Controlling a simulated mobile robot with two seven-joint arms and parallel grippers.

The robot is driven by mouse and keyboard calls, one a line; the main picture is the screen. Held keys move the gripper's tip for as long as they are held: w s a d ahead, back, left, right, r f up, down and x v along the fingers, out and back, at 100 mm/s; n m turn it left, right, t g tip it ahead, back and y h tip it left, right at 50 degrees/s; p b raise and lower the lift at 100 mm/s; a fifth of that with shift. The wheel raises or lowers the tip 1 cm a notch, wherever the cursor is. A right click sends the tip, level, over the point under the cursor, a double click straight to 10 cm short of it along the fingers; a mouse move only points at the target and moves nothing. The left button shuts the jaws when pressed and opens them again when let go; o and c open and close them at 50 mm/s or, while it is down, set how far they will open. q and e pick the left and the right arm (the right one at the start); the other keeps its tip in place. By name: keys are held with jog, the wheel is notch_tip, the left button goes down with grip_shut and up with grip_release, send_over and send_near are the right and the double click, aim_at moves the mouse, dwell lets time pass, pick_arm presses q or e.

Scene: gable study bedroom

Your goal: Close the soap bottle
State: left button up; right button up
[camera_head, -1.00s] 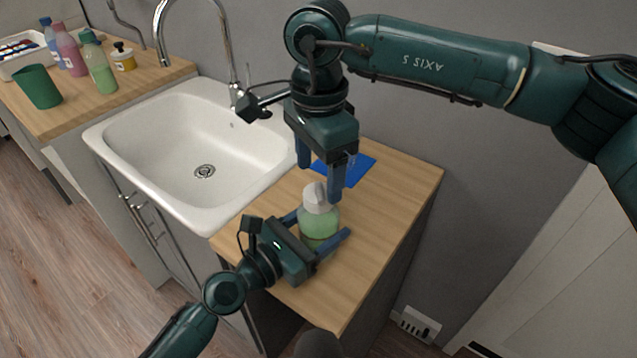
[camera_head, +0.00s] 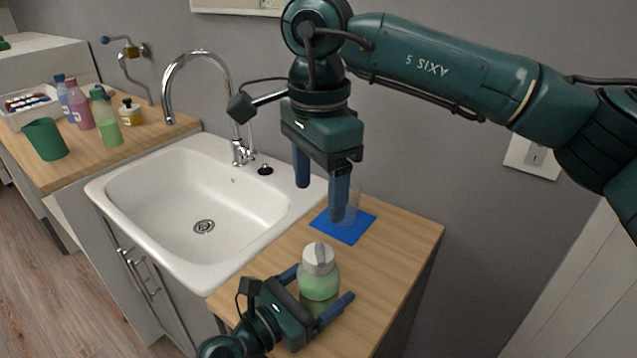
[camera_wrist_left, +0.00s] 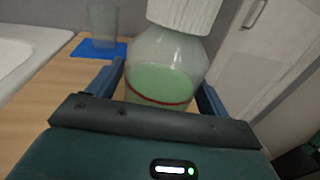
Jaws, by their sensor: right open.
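The soap bottle (camera_head: 319,287) is clear with green liquid and stands upright on the wooden counter. Its white cap (camera_head: 318,259) sits on top; in the left wrist view the cap (camera_wrist_left: 185,12) is cut by the upper edge. I cannot tell how tight it is. My left gripper (camera_head: 321,290) is shut around the bottle body, one finger on each side, and the bottle (camera_wrist_left: 162,75) fills the space between them in the left wrist view. My right gripper (camera_head: 320,202) is open and empty, pointing down above and behind the cap, clear of it.
A clear glass (camera_head: 353,206) stands on a blue mat (camera_head: 345,234) behind the bottle, partly hidden by a right finger. The sink (camera_head: 130,205) and tap (camera_head: 240,152) are to the left. Several bottles and a green cup (camera_head: 47,139) stand on the far left counter.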

pick_arm(q)
jog(key=shift+o, duration=0.9)
pick_arm(e)
notch_tip(320, 180, down, 4)
jog(key=b, duration=0.3)
jog(key=shift+r, duration=0.2)
pick_arm(q)
jog(key=v, duration=1.3)
jog(key=shift+b, duration=0.35)
pick_arm(e)
jog(key=shift+f, duration=0.1)
pick_arm(q)
jog(key=shift+s, duration=0.15)
